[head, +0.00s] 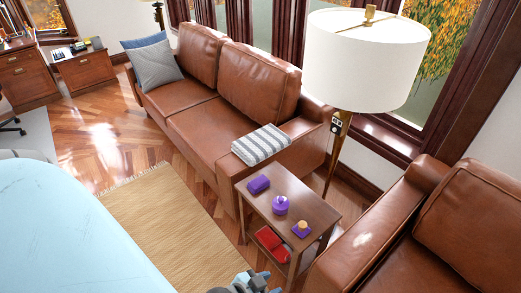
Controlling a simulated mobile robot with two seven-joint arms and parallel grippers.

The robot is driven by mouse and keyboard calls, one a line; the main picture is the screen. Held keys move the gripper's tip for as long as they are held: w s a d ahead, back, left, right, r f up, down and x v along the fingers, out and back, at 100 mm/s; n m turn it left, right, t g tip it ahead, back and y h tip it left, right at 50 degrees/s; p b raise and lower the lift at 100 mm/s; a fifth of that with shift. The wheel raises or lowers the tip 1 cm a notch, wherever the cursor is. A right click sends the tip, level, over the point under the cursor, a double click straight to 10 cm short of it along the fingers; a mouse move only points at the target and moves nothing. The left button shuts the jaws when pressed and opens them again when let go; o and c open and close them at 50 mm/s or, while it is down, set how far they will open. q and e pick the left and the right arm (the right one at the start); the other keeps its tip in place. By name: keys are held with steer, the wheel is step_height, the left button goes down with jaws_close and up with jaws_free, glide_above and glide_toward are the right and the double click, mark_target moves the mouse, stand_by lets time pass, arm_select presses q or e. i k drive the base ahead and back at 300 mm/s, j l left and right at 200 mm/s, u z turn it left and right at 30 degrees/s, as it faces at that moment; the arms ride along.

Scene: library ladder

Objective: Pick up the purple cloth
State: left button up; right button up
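A small folded purple item that looks like the purple cloth (258,185) lies on the top of the wooden side table (318,204), near its back left corner. A round purple lidded pot (280,205) stands beside it. A purple square (301,231) with a small tan object on it is at the table's front right. Part of a grey and blue gripper, seemingly my left one (250,284), shows at the bottom edge, in front of and below the table. It is apart from the cloth, and its fingers are mostly cut off. My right gripper is not in view.
Red items (272,243) sit on the table's lower shelf. A brown leather sofa (215,120) with a striped blanket (262,145) stands behind, a leather armchair (440,235) at right. A floor lamp (365,60) rises behind the table. A tan rug (165,225) covers the floor at left.

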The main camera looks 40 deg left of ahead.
mark_target(262, 182)
steer(key=i+j, duration=0.2)
steer(key=j, duration=0.2)
steer(key=i+j, duration=0.15)
steer(key=j, duration=0.25)
steer(key=i+j, duration=0.2)
steer(key=j, duration=0.2)
steer(key=i+j, duration=0.2)
steer(key=j, duration=0.2)
steer(key=i+j, duration=0.15)
steer(key=j, duration=0.25)
steer(key=z, duration=0.05)
